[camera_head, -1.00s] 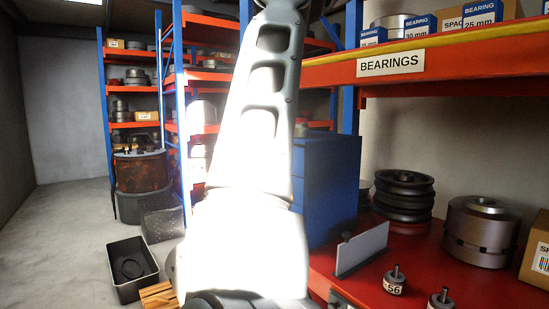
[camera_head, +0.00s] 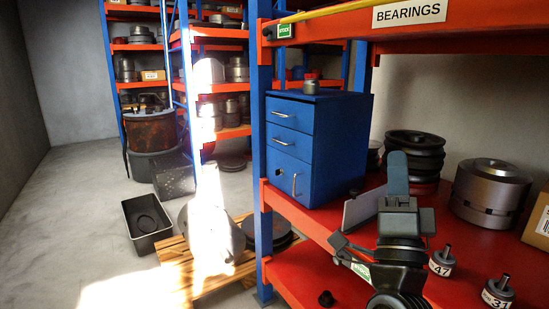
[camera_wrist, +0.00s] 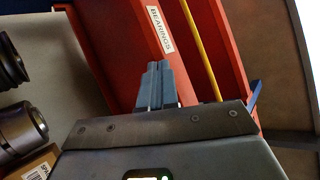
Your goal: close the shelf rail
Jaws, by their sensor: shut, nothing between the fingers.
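A thin yellow rail (camera_head: 318,12) runs along the upper front edge of the orange shelf marked BEARINGS (camera_head: 480,22). Its left end is near a black fitting (camera_head: 268,32) by the blue post. I cannot tell from this whether it is latched. The rail (camera_wrist: 201,48) also shows in the wrist view, to the right of the BEARINGS label. My gripper (camera_head: 397,162) is shut and empty, pointing up below the shelf in the head view. In the wrist view its blue-grey fingers (camera_wrist: 157,80) are together, left of the rail.
A blue drawer cabinet (camera_head: 292,145) stands behind the blue post (camera_head: 262,120). Black pulleys (camera_head: 414,155), a steel rotor (camera_head: 490,190) and small numbered weights (camera_head: 441,262) are on the red lower shelf (camera_head: 432,222). A pallet (camera_head: 178,268) and black bin (camera_head: 146,220) are on the floor, left.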

